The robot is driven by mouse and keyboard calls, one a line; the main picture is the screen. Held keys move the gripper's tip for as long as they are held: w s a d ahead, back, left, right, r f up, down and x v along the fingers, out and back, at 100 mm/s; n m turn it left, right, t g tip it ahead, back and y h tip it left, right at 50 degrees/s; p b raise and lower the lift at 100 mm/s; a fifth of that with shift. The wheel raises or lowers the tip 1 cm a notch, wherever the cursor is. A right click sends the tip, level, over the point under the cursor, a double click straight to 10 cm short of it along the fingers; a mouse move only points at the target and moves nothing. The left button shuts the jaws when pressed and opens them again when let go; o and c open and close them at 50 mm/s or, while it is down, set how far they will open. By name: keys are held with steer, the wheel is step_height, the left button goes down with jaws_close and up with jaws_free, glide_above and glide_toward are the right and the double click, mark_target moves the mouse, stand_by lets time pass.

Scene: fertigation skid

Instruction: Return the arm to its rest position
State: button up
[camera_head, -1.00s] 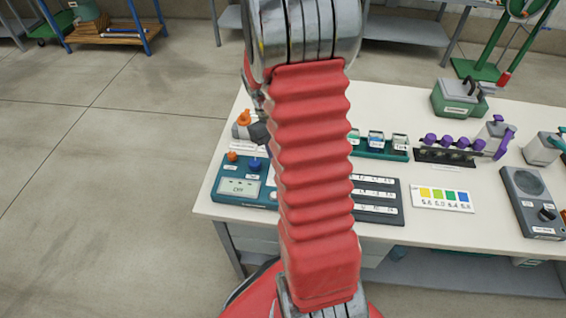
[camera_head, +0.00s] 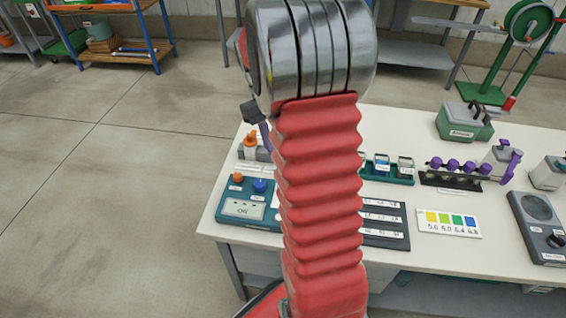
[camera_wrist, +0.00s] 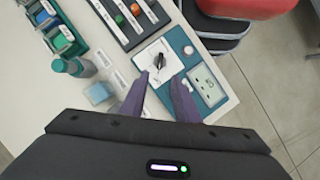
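My red ribbed arm with its grey metal joint fills the middle of the head view and hides part of the bench. A small dark part with a purple finger, likely of my gripper, shows left of the arm above the bench's left edge. In the wrist view, the two purple fingers of my gripper (camera_wrist: 159,78) stand apart with nothing held between them. Beyond their tips, a white square plate with a black knob (camera_wrist: 157,65) sits on a teal device (camera_wrist: 207,95). In the head view the teal device (camera_head: 244,208) is at the bench's left front, partly hidden by my arm.
The white bench (camera_head: 440,258) carries an orange-capped bottle (camera_head: 250,146), a color card (camera_head: 449,223), a rack of purple-topped items (camera_head: 455,178), a green case (camera_head: 463,122) and a grey device (camera_head: 541,228). Open floor (camera_head: 110,210) lies left. Shelves stand behind.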

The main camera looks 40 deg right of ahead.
steer(key=shift+v, duration=0.9)
steer(key=s+a+r+t, duration=0.3)
steer(key=a, duration=0.5)
steer(key=s+a+r+n+t, duration=0.1)
steer(key=s+a+r+t, duration=0.2)
steer(key=a, duration=0.5)
steer(key=s+a+r+t, duration=0.2)
steer(key=s+a+t, duration=0.2)
steer(key=a, duration=0.4)
steer(key=shift+s+a+r, duration=0.3)
steer(key=shift+r, duration=0.1)
stand_by(0.7)
